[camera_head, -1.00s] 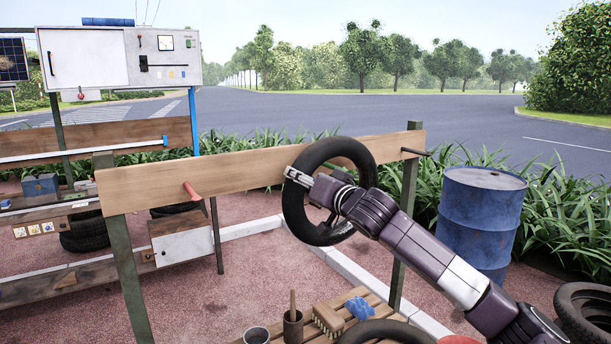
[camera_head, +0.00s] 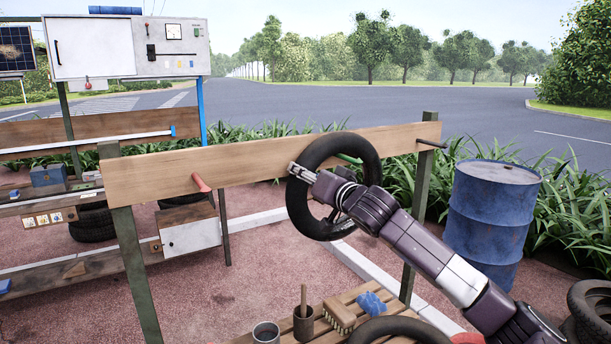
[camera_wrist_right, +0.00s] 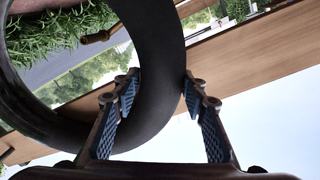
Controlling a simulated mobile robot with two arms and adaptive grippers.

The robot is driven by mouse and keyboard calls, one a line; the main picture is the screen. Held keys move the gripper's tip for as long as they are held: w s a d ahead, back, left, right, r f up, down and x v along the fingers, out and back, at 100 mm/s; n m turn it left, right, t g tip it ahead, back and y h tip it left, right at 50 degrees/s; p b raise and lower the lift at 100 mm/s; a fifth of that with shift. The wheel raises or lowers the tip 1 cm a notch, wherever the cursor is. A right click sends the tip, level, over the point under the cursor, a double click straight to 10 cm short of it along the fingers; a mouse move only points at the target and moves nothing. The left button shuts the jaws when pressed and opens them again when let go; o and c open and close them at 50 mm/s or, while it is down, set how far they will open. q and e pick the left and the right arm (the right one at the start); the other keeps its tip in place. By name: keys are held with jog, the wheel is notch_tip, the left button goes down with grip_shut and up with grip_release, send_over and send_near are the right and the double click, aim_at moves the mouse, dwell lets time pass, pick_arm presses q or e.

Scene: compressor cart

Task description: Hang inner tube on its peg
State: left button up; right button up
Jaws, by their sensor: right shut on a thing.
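The black inner tube (camera_head: 369,197) is held upright in front of the wooden board. My right gripper (camera_head: 296,171) is shut on the tube's left side in the head view. In the right wrist view the tube (camera_wrist_right: 160,70) passes between the two fingers of the right gripper (camera_wrist_right: 161,92). A green peg (camera_head: 347,158) on the board shows through the upper part of the tube's hole. I cannot tell whether its tip reaches into the ring. My left gripper is in neither view.
The wooden board (camera_head: 240,160) also carries a red peg (camera_head: 201,183) at left and a dark peg (camera_head: 431,143) at right. Below stands a slatted bench (camera_head: 335,295) with a brush (camera_head: 338,316), cups and another tube (camera_head: 400,328). A blue barrel (camera_head: 490,215) stands at right.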

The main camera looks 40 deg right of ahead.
jog(key=shift+d, duration=0.1)
jog(key=o, duration=1.1)
jog(key=shift+o, duration=0.3)
jog(key=shift+f, duration=0.1)
jog(key=s+a, duration=0.2)
jog(key=s, duration=1)
jog(key=shift+r, duration=0.25)
jog(key=shift+f, duration=0.1)
